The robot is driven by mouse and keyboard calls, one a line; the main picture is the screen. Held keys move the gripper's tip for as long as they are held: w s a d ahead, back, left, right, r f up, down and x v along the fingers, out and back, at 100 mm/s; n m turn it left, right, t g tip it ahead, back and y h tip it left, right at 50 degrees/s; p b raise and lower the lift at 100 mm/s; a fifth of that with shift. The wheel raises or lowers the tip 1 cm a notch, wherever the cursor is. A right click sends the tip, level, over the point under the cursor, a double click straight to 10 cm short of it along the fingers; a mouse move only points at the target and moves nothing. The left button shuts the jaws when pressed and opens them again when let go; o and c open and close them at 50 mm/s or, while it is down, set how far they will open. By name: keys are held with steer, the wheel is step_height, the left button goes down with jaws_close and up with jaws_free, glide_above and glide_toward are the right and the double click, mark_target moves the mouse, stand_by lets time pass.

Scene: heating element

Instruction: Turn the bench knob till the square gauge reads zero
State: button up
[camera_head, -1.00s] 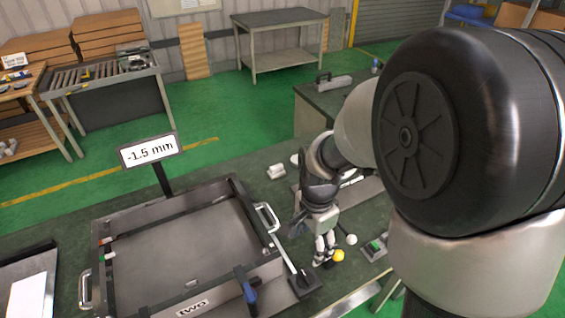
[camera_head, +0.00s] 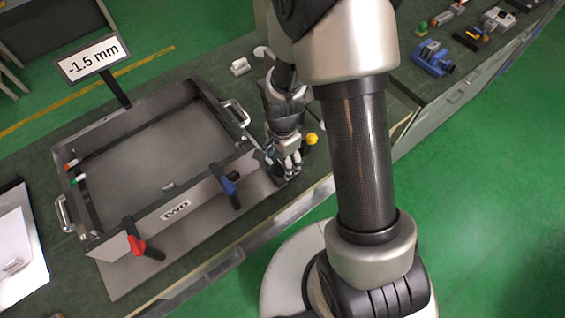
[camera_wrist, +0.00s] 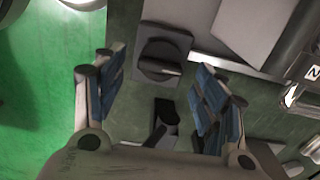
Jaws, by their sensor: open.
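The square gauge (camera_head: 92,58) stands on a post behind a metal frame and reads -1.5 mm. The bench knob (camera_wrist: 160,62) shows in the wrist view as a dark round knob on a square plate, with a pale bar or edge beside it. My gripper (camera_head: 284,172) is at the frame's right front corner, pointing down, and mostly hides the knob in the head view. In the wrist view my gripper (camera_wrist: 162,78) is open, with blue-padded fingers on either side of the knob's line. Nothing is held. I cannot tell whether a finger touches the knob.
A yellow ball (camera_head: 312,139) sits close to my gripper's right. A blue tool (camera_head: 432,58) lies on the right bench.

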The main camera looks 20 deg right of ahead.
steer(key=shift+f, duration=0.8)
steer(key=shift+c, duration=0.2)
steer(key=c, duration=1)
steer(key=shift+n, duration=0.4)
steer(key=n, duration=0.6)
steer(key=shift+b, duration=0.4)
steer(key=n, duration=0.4)
steer(key=shift+n, duration=2.1)
